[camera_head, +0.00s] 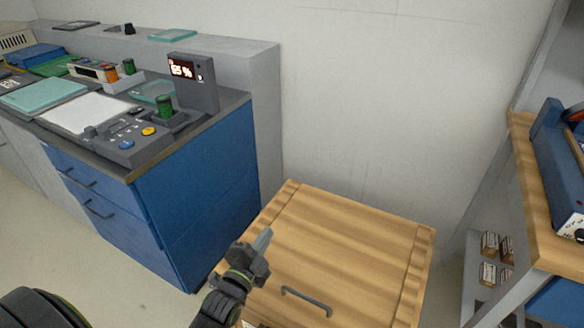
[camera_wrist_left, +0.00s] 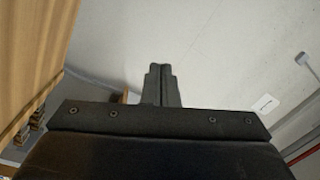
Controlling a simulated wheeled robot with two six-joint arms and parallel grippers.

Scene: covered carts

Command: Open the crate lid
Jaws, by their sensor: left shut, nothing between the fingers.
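The wooden crate lid (camera_head: 335,235) lies closed on its crate at the lower middle of the head view. A dark bar handle (camera_head: 306,301) is fixed near the lid's front edge. My left gripper (camera_head: 264,240) is shut and empty, over the left part of the lid, to the left of and beyond the handle. I cannot tell its exact height above the wood. In the left wrist view the shut fingers (camera_wrist_left: 160,70) point toward the pale wall. A wooden surface fills that view's left edge. My right gripper is out of view.
A blue cabinet (camera_head: 205,200) with a control panel and a lit display (camera_head: 183,69) stands at the left. A wooden-topped shelf (camera_head: 525,190) with small boxes below stands at the right. The pale wall (camera_head: 390,90) is behind the crate. Bare floor lies at the lower left.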

